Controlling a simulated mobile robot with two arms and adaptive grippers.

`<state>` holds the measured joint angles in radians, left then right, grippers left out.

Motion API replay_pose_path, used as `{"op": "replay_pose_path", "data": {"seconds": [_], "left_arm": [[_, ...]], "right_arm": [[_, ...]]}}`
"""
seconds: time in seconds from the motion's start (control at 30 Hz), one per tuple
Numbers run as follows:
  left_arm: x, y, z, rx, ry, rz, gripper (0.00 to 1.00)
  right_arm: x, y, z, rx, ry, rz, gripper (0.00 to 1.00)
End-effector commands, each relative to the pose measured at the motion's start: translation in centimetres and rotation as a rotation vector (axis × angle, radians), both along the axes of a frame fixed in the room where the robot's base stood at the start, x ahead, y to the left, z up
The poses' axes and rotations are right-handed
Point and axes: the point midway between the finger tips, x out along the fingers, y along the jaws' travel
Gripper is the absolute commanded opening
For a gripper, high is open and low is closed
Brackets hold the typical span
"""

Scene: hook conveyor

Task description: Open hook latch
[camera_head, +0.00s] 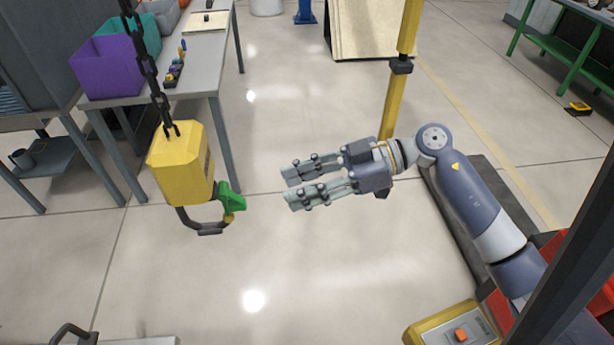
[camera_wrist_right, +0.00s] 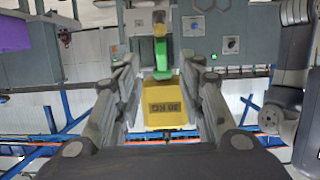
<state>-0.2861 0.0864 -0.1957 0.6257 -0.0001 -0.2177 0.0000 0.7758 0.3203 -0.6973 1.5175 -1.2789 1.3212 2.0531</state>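A yellow hook block (camera_head: 180,160) hangs from a dark chain (camera_head: 147,75) at left in the head view. Its dark hook (camera_head: 205,230) curves below it, and a green latch (camera_head: 231,201) sits at the hook's right side. My right gripper (camera_head: 287,187) is open and empty, its fingers pointing left toward the latch with a clear gap between. In the right wrist view, the yellow block (camera_wrist_right: 165,113) with an upside-down "20 KG" label and the green latch (camera_wrist_right: 161,54) appear between the spread fingers (camera_wrist_right: 157,65). My left gripper is not seen.
A grey table (camera_head: 200,80) with a purple bin (camera_head: 108,68) and a teal bin (camera_head: 130,40) stands behind the hook. A yellow post (camera_head: 398,85) rises behind my right arm. A yellow control box (camera_head: 455,327) is at bottom right. The floor around the gripper is clear.

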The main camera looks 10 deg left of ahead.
Motion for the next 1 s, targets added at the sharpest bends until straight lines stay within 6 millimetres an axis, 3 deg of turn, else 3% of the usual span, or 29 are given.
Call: {"op": "replay_pose_path", "data": {"seconds": [0.1, 0.27, 0.47, 0.67, 1.0], "left_arm": [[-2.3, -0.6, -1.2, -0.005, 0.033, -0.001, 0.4], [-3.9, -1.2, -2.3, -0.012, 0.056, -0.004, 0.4], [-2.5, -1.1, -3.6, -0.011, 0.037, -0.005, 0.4], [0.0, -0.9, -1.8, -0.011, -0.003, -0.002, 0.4], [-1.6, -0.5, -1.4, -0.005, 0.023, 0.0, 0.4]], "right_arm": [[-0.5, 1.4, -0.7, 0.003, -0.002, 0.003, 0.37], [-1.0, 3.1, -1.3, 0.001, -0.001, 0.002, 0.37], [-1.6, 5.4, -2.1, 0.001, -0.001, 0.002, 0.37], [-2.2, 7.3, -2.1, -0.001, 0.0, 0.001, 0.37], [-2.6, 9.1, -2.9, -0.001, -0.001, -0.001, 0.37]]}}
